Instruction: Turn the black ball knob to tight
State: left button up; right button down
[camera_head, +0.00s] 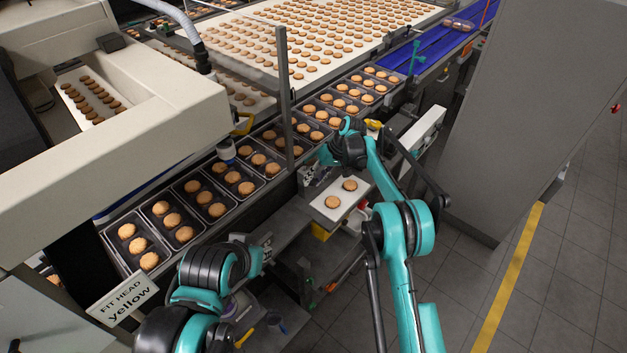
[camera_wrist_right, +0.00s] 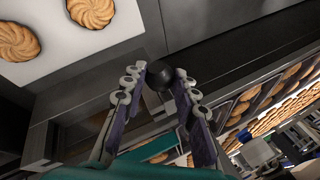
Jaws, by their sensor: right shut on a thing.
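The black ball knob (camera_wrist_right: 159,74) shows in the right wrist view between the fingertips of my right gripper (camera_wrist_right: 162,80), which is shut on it. In the head view my right gripper (camera_head: 308,175) is beside the tray conveyor, left of a white plate; the knob itself cannot be made out there. The knob's markings and its tight position are not visible. My left gripper (camera_head: 267,247) is low in the head view, mostly hidden by its arm, and its jaws are too small to read.
A white plate (camera_head: 323,212) with two biscuits lies close to my right gripper; it shows also in the wrist view (camera_wrist_right: 50,70). Trays (camera_head: 173,190) of biscuits line the conveyor. A sign (camera_head: 122,303) reads "FIT HEAD yellow". A grey cabinet (camera_head: 540,90) stands at right.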

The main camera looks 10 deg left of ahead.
jog(key=shift+w+f+g+y, duration=0.1)
jog(key=shift+g+y, duration=0.3)
jog(key=shift+g, duration=0.1)
jog(key=shift+d, duration=0.1)
jog(key=c, duration=1.2)
grip_release()
jog(key=shift+v, duration=3.75)
